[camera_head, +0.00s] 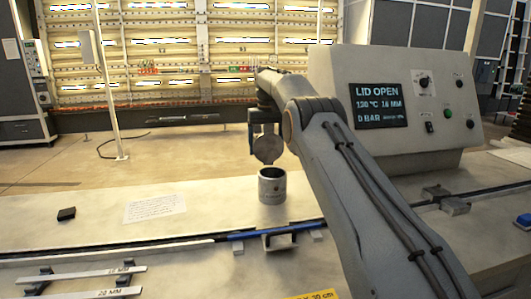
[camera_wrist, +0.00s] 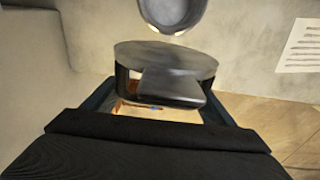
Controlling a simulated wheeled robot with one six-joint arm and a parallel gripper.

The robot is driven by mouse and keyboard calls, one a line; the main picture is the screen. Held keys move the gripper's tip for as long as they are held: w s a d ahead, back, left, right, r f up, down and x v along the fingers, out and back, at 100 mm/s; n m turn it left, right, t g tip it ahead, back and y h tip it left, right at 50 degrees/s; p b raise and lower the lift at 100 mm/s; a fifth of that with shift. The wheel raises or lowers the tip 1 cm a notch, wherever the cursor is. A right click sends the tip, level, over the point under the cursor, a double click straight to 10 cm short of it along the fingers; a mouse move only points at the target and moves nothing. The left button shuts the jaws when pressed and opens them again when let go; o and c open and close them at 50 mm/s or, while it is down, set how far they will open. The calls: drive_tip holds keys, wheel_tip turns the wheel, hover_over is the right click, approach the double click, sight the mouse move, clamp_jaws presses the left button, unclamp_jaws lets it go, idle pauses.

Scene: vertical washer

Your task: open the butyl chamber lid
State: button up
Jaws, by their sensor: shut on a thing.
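The butyl chamber (camera_head: 272,187) is a short grey metal cylinder standing on the bench, its open top showing a dark inside. Its open rim also shows at the top edge of the wrist view (camera_wrist: 172,12). The round grey lid (camera_head: 268,149) is steeply tilted just above the chamber's mouth. I cannot tell whether it touches the rim. My gripper (camera_head: 265,128) is above the chamber and shut on the lid. In the wrist view the lid (camera_wrist: 165,54) and its flat tab (camera_wrist: 170,86) sit between the two dark fingers.
A control box with a screen (camera_head: 378,105) reading "LID OPEN" stands at right. A paper sheet (camera_head: 155,208) and a small black block (camera_head: 66,214) lie left on the bench. A blue-and-metal rail (camera_head: 250,235) runs in front of the chamber, with marked bars (camera_head: 82,273) at front left.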

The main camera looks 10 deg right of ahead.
drive_tip(key=shift+s+d+r+b, duration=0.1)
drive_tip(key=shift+s+d+b, duration=0.1)
drive_tip(key=shift+b, duration=0.25)
drive_tip(key=o, duration=1.1)
drive_tip(key=shift+o, duration=0.6)
drive_tip(key=shift+d, duration=0.1)
drive_tip(key=shift+a, duration=0.25)
drive_tip(key=p, duration=0.4)
drive_tip(key=shift+r+t, duration=0.3)
drive_tip(key=shift+r, duration=0.05)
drive_tip(key=shift+s+p, duration=0.2)
drive_tip(key=shift+p, duration=0.5)
